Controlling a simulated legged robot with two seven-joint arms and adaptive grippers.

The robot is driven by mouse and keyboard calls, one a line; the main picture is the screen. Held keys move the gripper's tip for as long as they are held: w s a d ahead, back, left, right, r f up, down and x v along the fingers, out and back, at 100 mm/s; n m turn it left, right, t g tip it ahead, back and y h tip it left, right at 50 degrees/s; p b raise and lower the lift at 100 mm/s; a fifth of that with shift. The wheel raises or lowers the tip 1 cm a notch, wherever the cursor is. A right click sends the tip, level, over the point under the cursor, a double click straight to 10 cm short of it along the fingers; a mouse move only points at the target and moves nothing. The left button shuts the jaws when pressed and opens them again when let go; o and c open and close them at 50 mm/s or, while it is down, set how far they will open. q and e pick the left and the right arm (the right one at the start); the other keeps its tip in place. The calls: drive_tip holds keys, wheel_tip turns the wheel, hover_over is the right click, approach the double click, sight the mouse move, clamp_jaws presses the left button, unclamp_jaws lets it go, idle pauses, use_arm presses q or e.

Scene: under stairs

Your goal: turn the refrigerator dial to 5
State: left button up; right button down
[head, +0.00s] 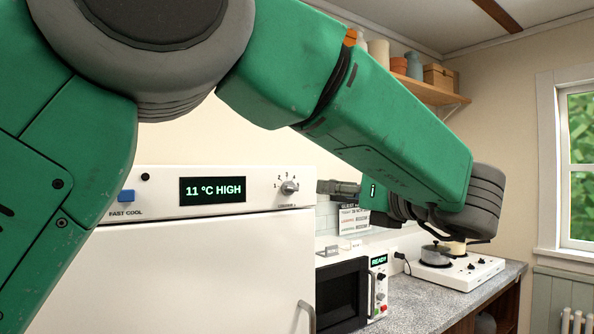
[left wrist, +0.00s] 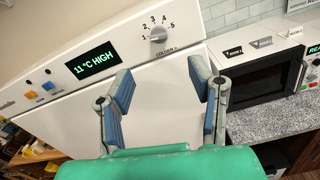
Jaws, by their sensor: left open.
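The refrigerator (head: 200,270) is white, with a control panel along its top. Its dial (head: 289,187) is a small grey knob at the panel's right end, with numbers around it. In the left wrist view the dial (left wrist: 158,34) shows marks 1 to 5; I cannot tell clearly which one it points to. The display (head: 212,190) reads "11 °C HIGH". My left gripper (head: 322,187) is to the right of the dial in the head view. In the left wrist view its fingers (left wrist: 160,68) are open and empty, short of the dial and apart from it.
A blue fast-cool button (head: 127,196) is at the panel's left. A microwave (head: 343,292) stands on the counter right of the refrigerator. Farther along are a white hob (head: 465,268) and a pot (head: 436,254). My left arm spans the head view's upper part.

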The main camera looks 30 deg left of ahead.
sight(293, 187)
use_arm(q)
drive_tip(key=p+x, duration=0.4)
drive_tip(key=x, duration=0.9)
drive_tip(key=shift+s+a+f, duration=0.1)
drive_tip(key=shift+s+a, duration=0.05)
drive_tip(key=shift+a, duration=0.15)
drive_tip(key=shift+w+a+p, duration=0.25)
drive_tip(key=shift+a+p, duration=0.05)
drive_tip(key=shift+d, duration=0.15)
drive_tip(key=c, duration=0.9)
drive_tip(key=shift+s, duration=0.1)
clamp_jaws()
